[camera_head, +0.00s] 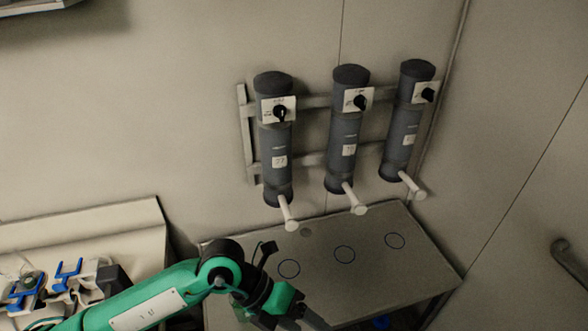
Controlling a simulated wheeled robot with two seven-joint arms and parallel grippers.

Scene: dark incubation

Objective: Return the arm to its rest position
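My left arm, green with black joints, comes in from the lower left. Its gripper (308,320) is at the bottom edge, in front of the near side of a grey table (375,275). The dark fingers are partly cut off by the frame, so I cannot tell whether they are open or hold anything. My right arm and gripper are out of view.
Several ring marks lie on the otherwise bare table top. Above it, three grey cylinders (278,140) with knobs and pale spouts hang on a wall rack (245,130). A bench (120,230) with blue and white items stands left. A handle (570,262) is at right.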

